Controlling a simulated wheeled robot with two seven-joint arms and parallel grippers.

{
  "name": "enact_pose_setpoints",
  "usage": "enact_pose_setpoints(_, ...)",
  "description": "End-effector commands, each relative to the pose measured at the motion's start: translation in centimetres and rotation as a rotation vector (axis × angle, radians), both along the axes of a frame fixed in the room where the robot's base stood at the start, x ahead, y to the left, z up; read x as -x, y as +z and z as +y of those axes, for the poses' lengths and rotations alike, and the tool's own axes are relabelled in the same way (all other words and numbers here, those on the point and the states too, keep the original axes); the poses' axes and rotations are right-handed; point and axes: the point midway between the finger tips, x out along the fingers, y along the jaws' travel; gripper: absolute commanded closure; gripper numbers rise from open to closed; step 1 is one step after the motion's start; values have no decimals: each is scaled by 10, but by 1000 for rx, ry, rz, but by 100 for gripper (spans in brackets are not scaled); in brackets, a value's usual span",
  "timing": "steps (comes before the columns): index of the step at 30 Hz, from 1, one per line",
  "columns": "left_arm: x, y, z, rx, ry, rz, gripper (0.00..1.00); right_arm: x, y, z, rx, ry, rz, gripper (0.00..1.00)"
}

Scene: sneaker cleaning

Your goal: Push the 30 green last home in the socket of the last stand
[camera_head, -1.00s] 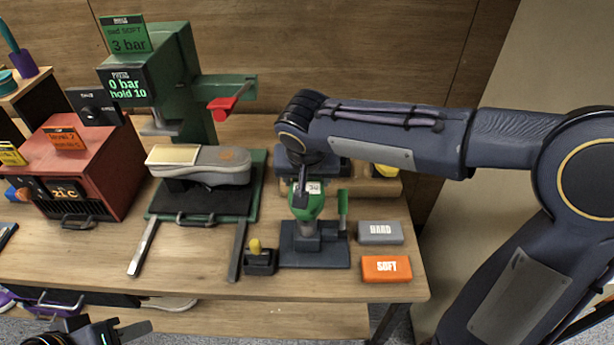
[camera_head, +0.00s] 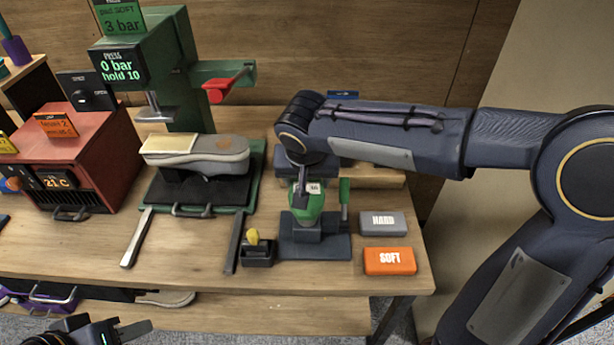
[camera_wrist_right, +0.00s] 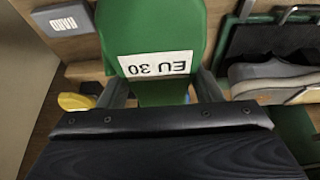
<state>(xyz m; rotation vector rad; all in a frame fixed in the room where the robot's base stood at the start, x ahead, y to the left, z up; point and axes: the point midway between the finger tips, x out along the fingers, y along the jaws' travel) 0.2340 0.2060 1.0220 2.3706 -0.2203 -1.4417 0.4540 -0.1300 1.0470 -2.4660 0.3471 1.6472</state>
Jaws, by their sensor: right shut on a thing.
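The green last (camera_head: 308,207) with its white EU 30 label is upright over the dark last stand (camera_head: 328,246), in line with its post. The last hides the socket, so I cannot tell how deep it sits. My right gripper (camera_head: 303,188) reaches down on the last from above. In the right wrist view the last (camera_wrist_right: 150,28) fills the space between the two fingers (camera_wrist_right: 162,92), which are shut on it. My left gripper (camera_head: 110,332) is at the bottom left edge, away from the stand, partly cut off; its opening is unclear.
A grey HARD block (camera_head: 382,223) and an orange SOFT block (camera_head: 389,261) lie right of the stand. A small dark holder (camera_head: 258,254) with a yellow-topped item stands left. The green press (camera_head: 160,70) with a shoe (camera_head: 195,152) and a red box (camera_head: 75,165) are further left.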

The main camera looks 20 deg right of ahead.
Motion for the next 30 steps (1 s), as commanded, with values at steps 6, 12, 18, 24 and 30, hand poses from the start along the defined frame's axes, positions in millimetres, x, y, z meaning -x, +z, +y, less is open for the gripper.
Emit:
enact_pose_setpoints(6, 0, -3, 0, 0, 0, 0, 64, 0, 0, 0, -1, 1, -3, 77)
enact_pose_setpoints(12, 0, -4, 0, 0, 0, 0, 64, 0, 1, 0, 0, 0, -2, 77)
enact_pose_setpoints(18, 0, -4, 0, 0, 0, 0, 64, 0, 1, 0, 0, 0, -2, 77)
enact_pose_setpoints(24, 0, -5, 0, 0, 0, 0, 64, 0, 0, 0, 0, 0, -2, 77)
enact_pose_setpoints(30, 0, -8, 0, 0, 0, 0, 64, 0, 1, 0, -1, -1, -2, 77)
